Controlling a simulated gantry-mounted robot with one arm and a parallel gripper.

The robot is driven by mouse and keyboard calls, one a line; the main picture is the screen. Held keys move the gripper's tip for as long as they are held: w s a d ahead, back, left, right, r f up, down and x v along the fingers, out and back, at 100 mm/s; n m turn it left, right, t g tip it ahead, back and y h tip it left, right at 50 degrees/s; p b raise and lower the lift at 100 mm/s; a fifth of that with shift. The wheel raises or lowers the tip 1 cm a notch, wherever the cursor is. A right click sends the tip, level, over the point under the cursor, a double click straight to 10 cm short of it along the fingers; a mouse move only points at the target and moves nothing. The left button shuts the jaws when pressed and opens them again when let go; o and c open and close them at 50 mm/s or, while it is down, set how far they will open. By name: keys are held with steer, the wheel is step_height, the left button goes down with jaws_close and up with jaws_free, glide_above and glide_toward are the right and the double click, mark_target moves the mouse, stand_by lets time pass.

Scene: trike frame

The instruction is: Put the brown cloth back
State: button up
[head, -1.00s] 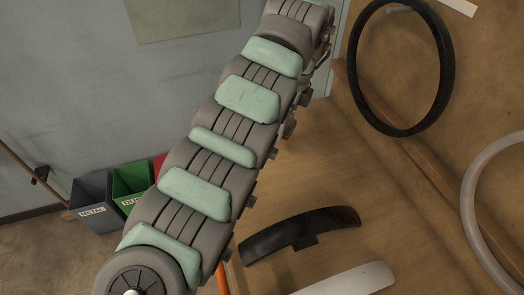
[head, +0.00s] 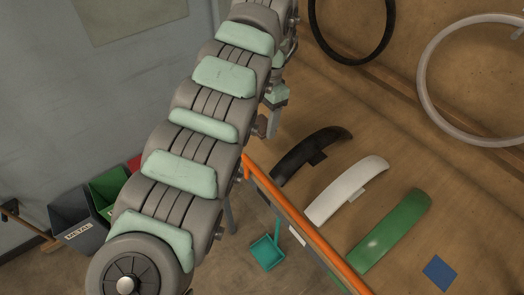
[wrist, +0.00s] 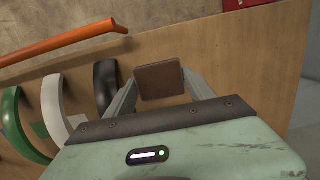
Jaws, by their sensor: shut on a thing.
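The brown cloth (wrist: 160,81) shows in the wrist view as a small, flat brown square between the two fingers of my gripper (wrist: 162,88). My gripper is shut on it and holds it in front of a wooden panel. I cannot tell the gap between the cloth and the panel. In the head view my arm covers much of the middle, and I cannot make out the cloth clearly there.
An orange bar (head: 298,218) runs beside my arm. Black (head: 310,152), white (head: 345,190) and green (head: 395,228) fenders, a blue square (head: 439,272) and wheel rims are on the wooden panel. A teal dustpan (head: 267,252) and bins (head: 78,220) stand lower down.

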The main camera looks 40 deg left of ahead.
mark_target(261, 147)
step_height(261, 147, down, 7)
steer(key=shift+f+p, duration=0.15)
steer(key=shift+p, duration=0.6)
steer(key=shift+f, duration=0.1)
steer(key=o, duration=1.3)
steer(key=r, duration=0.4)
steer(key=w+r, duration=0.1)
steer(key=r, duration=0.3)
steer(key=r+b, duration=0.1)
steer(key=r, duration=0.3)
steer(key=shift+w+d+r, duration=0.15)
steer(key=shift+w, duration=0.1)
